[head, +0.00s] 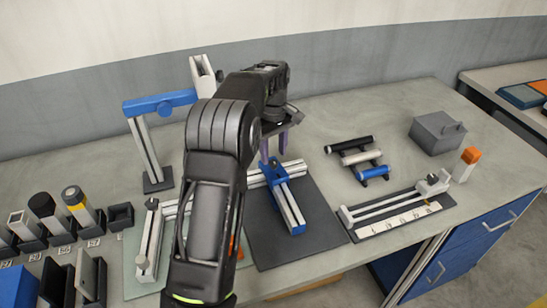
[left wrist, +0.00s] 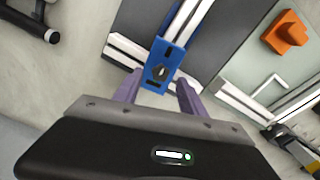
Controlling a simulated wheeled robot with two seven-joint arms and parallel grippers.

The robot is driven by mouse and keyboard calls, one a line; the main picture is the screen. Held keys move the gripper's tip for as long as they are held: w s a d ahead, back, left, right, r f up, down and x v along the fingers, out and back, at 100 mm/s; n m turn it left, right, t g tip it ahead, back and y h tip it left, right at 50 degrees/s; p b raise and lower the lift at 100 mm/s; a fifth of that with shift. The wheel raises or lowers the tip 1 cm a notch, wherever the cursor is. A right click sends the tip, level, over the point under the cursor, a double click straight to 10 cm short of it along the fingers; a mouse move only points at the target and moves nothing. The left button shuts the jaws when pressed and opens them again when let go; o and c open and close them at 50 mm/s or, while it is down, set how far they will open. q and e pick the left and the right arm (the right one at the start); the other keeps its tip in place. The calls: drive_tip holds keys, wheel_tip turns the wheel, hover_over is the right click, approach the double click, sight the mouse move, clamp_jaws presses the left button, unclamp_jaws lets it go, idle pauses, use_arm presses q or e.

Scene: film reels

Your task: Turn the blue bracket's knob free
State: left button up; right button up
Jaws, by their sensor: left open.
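The blue bracket (head: 271,173) sits where aluminium rails meet on a dark mat, just below my left gripper (head: 273,147). The left wrist view shows the blue bracket (left wrist: 153,84) with a small dark knob (left wrist: 161,72) on its face and a dark slot beside it. The purple fingers of my left gripper (left wrist: 158,92) are apart, one on each side of the bracket's near end. They hold nothing that I can see. In the head view my left arm hides part of the rails, and the knob cannot be made out. My right gripper is not in view.
A post with a blue crossbar (head: 160,102) stands at back left. Several holders with cylinders (head: 78,203) line the left. A roller rack (head: 360,158), a grey box (head: 436,132) and a slotted fixture (head: 397,214) stand to the right. An orange block (left wrist: 286,35) lies near the rails.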

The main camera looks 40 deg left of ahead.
sight(273, 161)
use_arm(q)
wheel_tip(273, 161, up, 5)
drive_tip(key=shift+r+b, duration=0.2)
drive_tip(key=shift+b, duration=0.1)
idle(0.4)
